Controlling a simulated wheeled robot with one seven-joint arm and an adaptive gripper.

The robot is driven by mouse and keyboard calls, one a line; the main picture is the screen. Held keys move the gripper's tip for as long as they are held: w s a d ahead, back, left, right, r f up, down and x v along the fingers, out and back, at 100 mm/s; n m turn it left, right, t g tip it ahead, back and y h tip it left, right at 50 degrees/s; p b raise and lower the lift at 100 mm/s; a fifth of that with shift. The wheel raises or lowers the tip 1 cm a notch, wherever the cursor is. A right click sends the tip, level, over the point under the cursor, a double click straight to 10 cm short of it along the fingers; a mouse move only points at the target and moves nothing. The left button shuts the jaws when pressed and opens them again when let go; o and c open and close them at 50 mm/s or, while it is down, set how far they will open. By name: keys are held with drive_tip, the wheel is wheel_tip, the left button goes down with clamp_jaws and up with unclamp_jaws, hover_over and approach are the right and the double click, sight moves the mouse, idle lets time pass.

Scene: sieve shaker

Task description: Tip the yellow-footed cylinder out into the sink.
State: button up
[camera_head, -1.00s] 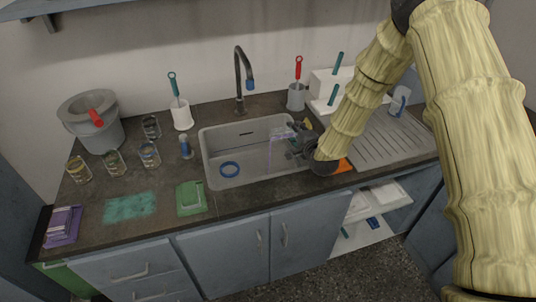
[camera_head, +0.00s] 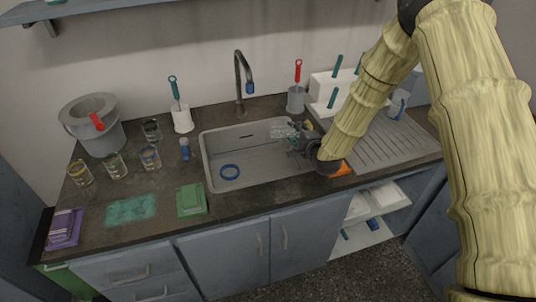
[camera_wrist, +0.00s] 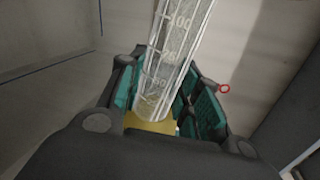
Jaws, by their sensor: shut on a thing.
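The yellow-footed cylinder (camera_head: 283,131) is clear glass and lies nearly level over the right part of the sink (camera_head: 206,165), its mouth to the left. My gripper (camera_head: 303,141) is shut on it near the foot. In the wrist view the cylinder's graduated wall (camera_wrist: 178,50) stands between the green finger pads, and the yellow foot (camera_wrist: 150,124) shows below them. No liquid shows in the cylinder or falling from it.
A faucet (camera_head: 240,80) rises behind the sink. A ribbed drainboard (camera_head: 385,142) lies to the right, with an orange item (camera_head: 341,170) by my wrist.

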drive_tip(key=shift+w+d+m, duration=0.15)
drive_tip(key=shift+d+m, duration=0.4)
drive_tip(key=shift+m, duration=0.25)
drive_tip(key=shift+y, duration=0.4)
drive_tip(key=shift+a+r+m+y+b, duration=0.1)
drive_tip(key=shift+a+m+y+b, duration=0.1)
drive_tip(key=shift+m+b, duration=0.3)
drive_tip(key=shift+a+r+m+y+b, duration=0.1)
drive_tip(key=shift+m+y+b, duration=0.1)
drive_tip(key=shift+m, duration=0.5)
